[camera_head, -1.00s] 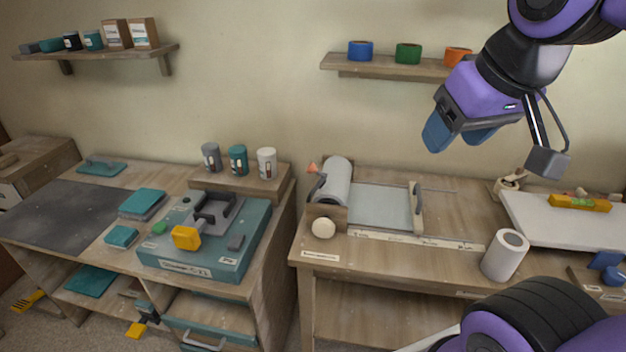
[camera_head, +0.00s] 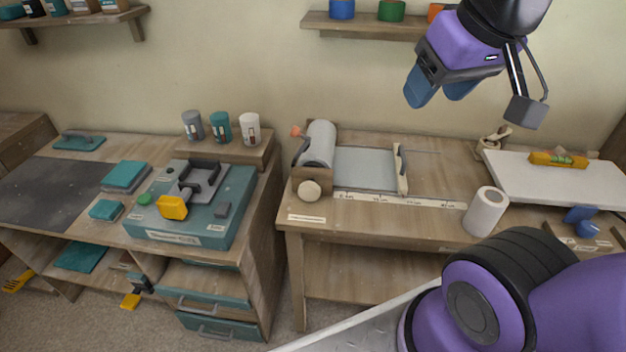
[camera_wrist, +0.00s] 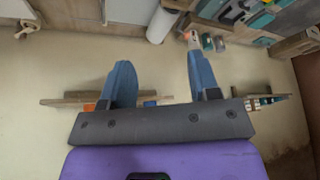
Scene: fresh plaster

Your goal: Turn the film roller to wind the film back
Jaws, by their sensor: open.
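The film roller is a pale roll (camera_head: 319,145) in a wooden holder at the left end of the right bench. A crank with an orange grip (camera_head: 296,132) is on its left side, and a round cream knob (camera_head: 309,190) is on the holder's front. Clear film (camera_head: 364,168) lies flat from the roll to a cream bar (camera_head: 402,168). In the wrist view the pale roll (camera_wrist: 160,24) and orange grip (camera_wrist: 190,36) show beyond the fingertips. My gripper (camera_head: 438,93) is open and empty, above and right of the roller, apart from it. Its blue fingers show in the wrist view (camera_wrist: 161,75).
A white paper roll (camera_head: 486,211) stands on the bench's front right. A white board (camera_head: 575,188) with a yellow level (camera_head: 557,160) lies at far right. A teal case (camera_head: 230,215) is on the left bench. A wall shelf (camera_head: 365,27) holds tape rolls.

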